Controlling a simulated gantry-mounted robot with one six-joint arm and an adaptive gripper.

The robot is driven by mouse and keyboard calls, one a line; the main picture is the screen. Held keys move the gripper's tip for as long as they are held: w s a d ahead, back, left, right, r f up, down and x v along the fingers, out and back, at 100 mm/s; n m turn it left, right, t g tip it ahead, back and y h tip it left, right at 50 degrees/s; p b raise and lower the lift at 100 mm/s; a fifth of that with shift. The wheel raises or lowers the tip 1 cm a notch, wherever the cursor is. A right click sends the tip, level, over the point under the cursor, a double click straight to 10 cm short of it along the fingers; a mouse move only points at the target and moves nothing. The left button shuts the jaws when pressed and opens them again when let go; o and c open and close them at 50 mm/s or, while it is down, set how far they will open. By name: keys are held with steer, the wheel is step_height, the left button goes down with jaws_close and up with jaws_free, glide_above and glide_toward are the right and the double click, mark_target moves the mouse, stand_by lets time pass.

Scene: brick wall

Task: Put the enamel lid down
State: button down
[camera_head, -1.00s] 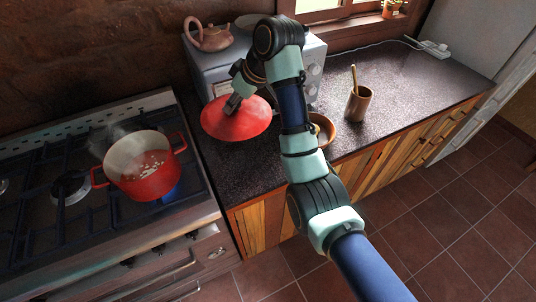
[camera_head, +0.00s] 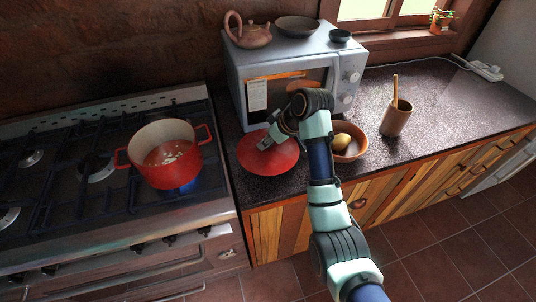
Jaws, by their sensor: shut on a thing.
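The red enamel lid (camera_head: 256,160) is at the left part of the dark countertop, in front of the microwave. It looks level and low, at or very near the counter surface; I cannot tell whether it touches. My gripper (camera_head: 265,143) is over the lid's middle and shut on its knob, which the fingers hide. The red pot (camera_head: 168,168) stands uncovered on the stove to the left, over a blue flame, with pale pieces in its liquid.
The microwave (camera_head: 258,68) stands behind the lid, with a teapot (camera_head: 248,36) and dishes on top. A wooden bowl (camera_head: 352,154) holding a yellowish round item is close to my arm on the right. A cup (camera_head: 396,120) with a wooden utensil stands further right. Counter beyond it is mostly clear.

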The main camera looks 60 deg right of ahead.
mark_target(268, 152)
step_height(268, 152, down, 6)
steer(key=shift+r+b, duration=0.15)
steer(key=shift+b, duration=0.7)
steer(key=shift+r, duration=0.1)
steer(key=c, duration=0.8)
jaws_free()
steer(key=shift+f, duration=0.2)
steer(key=shift+r, duration=0.1)
steer(key=p+v, duration=0.3)
steer(key=v, duration=0.9)
steer(key=shift+r+p, duration=0.1)
steer(key=shift+p, duration=0.25)
